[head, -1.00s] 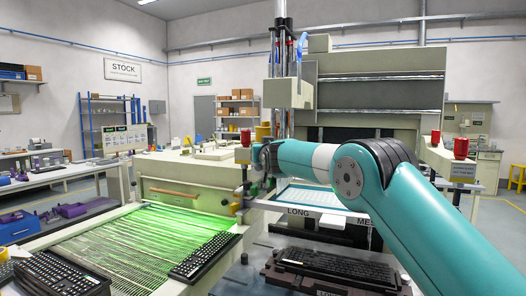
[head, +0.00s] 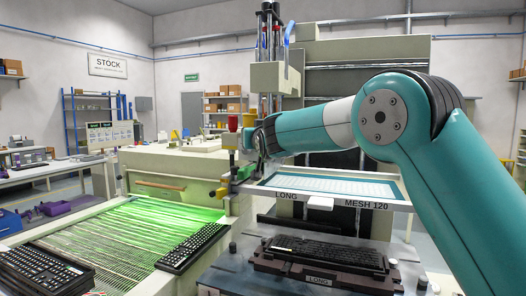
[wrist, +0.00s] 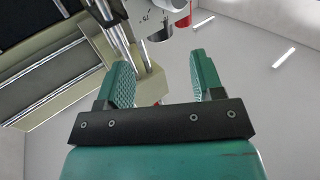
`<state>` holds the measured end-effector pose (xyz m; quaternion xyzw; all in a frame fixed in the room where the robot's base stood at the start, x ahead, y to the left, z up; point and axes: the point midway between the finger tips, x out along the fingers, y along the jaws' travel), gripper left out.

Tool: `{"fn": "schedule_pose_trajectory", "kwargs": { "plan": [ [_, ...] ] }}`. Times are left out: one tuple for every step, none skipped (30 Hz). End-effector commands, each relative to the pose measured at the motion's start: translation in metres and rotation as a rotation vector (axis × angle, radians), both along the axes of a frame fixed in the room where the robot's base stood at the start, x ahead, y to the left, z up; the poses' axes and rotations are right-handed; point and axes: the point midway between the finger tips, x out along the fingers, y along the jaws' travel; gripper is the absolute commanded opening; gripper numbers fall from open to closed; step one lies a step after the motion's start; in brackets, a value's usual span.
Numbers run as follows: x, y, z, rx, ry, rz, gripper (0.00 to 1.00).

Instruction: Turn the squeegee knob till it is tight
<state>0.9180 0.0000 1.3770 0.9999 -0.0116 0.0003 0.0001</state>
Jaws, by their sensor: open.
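The screen printing press carries a tall head with rods and a beige block (head: 275,77), and a blue part (head: 290,33) beside the rods. I cannot pick out the squeegee knob for certain. A red knob (head: 233,124) stands at the press's left front, just left of my wrist in the head view. In the wrist view my gripper (wrist: 162,78) is open, its two green ribbed fingers apart with nothing held between them. A grey cylinder (wrist: 167,15) and a red part (wrist: 204,18) lie beyond the fingertips. My fingers are not clear in the head view.
A screen frame (head: 335,184) marked LONG and MESH 120 lies under my arm. A keyboard (head: 325,252) sits on a dark fixture below it. A green-lit bed (head: 140,235) with keyboards is at left.

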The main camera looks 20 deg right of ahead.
Motion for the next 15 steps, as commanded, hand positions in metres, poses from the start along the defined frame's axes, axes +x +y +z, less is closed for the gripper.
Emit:
{"fn": "schedule_pose_trajectory", "kwargs": {
  "plan": [
    [-0.014, 0.000, -0.005, 0.001, -0.002, 0.001, 0.61],
    [-0.021, 0.001, -0.005, 0.001, -0.003, 0.001, 0.61],
    [-0.031, 0.001, -0.005, 0.001, -0.002, 0.001, 0.61],
    [-0.038, 0.001, -0.005, 0.001, -0.002, 0.001, 0.61],
    [-0.045, 0.001, -0.005, 0.001, -0.002, 0.002, 0.61],
    [-0.054, 0.002, -0.004, 0.001, -0.002, 0.002, 0.61],
    [-0.060, 0.002, -0.004, 0.001, -0.002, 0.001, 0.61],
    [-0.066, 0.002, -0.004, 0.000, -0.002, 0.001, 0.61],
    [-0.073, 0.002, -0.003, 0.000, -0.002, 0.001, 0.61],
    [-0.077, 0.002, -0.003, 0.000, -0.002, 0.001, 0.61],
    [-0.081, 0.003, -0.002, 0.000, -0.002, 0.002, 0.61],
    [-0.086, 0.003, -0.002, 0.000, -0.001, 0.001, 0.61],
    [-0.088, 0.003, -0.002, 0.000, -0.001, 0.001, 0.61],
    [-0.091, 0.002, -0.001, 0.000, -0.001, 0.000, 0.61],
    [-0.093, 0.002, -0.001, 0.000, -0.001, 0.000, 0.61]
  ]
}}
